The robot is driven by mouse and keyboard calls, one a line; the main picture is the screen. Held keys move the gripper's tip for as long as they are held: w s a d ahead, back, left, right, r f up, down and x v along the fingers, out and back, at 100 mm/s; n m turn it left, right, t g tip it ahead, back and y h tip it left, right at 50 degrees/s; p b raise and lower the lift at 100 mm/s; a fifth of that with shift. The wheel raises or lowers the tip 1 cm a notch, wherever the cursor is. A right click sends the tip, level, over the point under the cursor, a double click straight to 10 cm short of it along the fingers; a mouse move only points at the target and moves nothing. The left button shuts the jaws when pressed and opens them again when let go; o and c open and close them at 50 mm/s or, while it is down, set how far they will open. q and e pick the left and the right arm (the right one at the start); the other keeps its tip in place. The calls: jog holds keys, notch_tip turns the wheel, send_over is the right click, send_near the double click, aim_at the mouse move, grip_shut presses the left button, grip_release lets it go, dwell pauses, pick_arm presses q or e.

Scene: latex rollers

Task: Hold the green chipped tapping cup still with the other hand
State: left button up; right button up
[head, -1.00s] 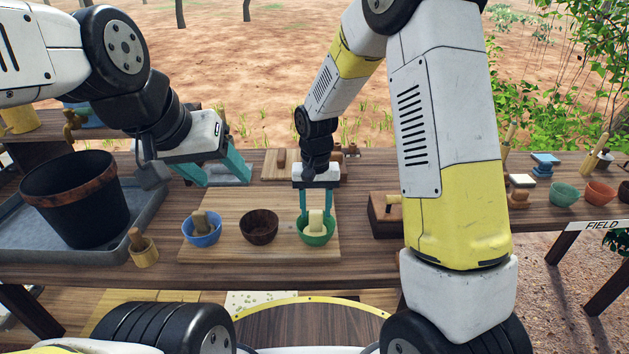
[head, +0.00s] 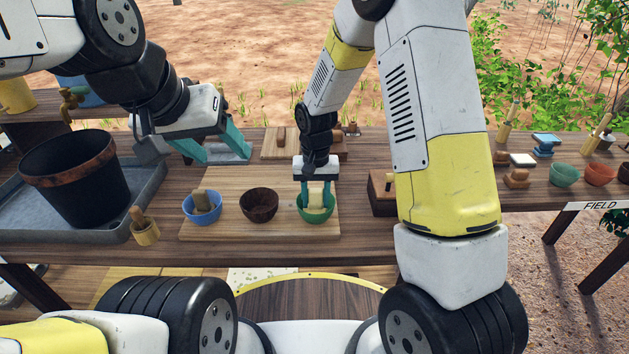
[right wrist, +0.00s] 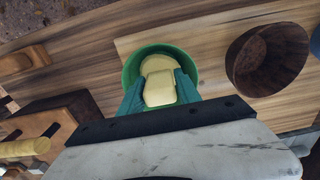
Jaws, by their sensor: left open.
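The green cup (head: 316,213) stands upright on a light wooden board (head: 231,232), at its right side. A cream block (head: 315,199) stands inside it. My right gripper (head: 316,196) reaches down into the cup with one finger on each side of the block. In the right wrist view the green cup (right wrist: 127,72) surrounds both fingers, which lie against the sides of the cream block (right wrist: 160,88). No chip on the rim can be made out. My left gripper (head: 226,155) is open and empty, above the table behind the blue bowl (head: 190,208), apart from the green cup.
A brown bowl (head: 259,206) stands between the blue bowl and green cup. A black bucket (head: 75,182) sits in a grey tray (head: 28,233) at left. A wooden box (head: 384,187) is right of the board. Several bowls and tools stand on the right table.

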jog(key=o, duration=0.3)
notch_tip(320, 180, up, 7)
jog(key=shift+f, duration=0.1)
jog(key=shift+r, duration=0.5)
